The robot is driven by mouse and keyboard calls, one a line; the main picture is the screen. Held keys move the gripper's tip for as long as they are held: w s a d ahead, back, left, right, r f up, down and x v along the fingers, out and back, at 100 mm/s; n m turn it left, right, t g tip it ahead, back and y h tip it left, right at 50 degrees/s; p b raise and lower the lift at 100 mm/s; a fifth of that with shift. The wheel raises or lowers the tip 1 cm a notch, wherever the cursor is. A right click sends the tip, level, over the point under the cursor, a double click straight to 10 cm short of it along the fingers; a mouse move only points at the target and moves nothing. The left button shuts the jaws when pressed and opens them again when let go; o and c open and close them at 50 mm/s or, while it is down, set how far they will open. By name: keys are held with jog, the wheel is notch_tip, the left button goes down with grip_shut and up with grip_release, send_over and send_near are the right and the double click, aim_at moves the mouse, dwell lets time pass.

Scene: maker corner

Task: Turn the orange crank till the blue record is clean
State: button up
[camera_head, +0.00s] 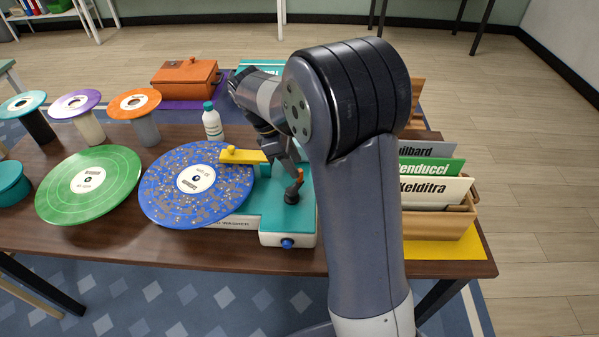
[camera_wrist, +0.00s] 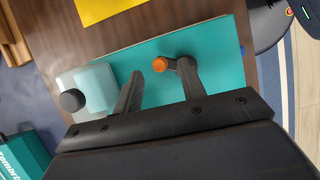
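The blue record (camera_head: 218,203) lies flat on the teal cleaning machine (camera_head: 273,207), with brown specks spread over its surface. A yellow arm (camera_head: 243,156) reaches over its edge. The orange crank (camera_head: 292,191) stands up from the machine's top, right of the record. My gripper (camera_head: 288,166) is just above and behind the crank in the head view. In the wrist view its two dark fingers are apart, and the orange crank (camera_wrist: 171,64) shows near the fingertips, close to the right finger. That finger hides part of the crank; I cannot tell whether they touch.
A green record (camera_head: 110,190) lies left of the blue one. A white bottle (camera_head: 212,122) stands behind the machine. A wooden crate (camera_head: 440,223) of record sleeves is to the right, beyond my arm. Several small discs on stands and an orange box (camera_head: 185,78) are at the back left.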

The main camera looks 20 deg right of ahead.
aim_at(295, 185)
jog(key=shift+x, duration=2.05)
jog(key=shift+c, duration=0.3)
grip_shut()
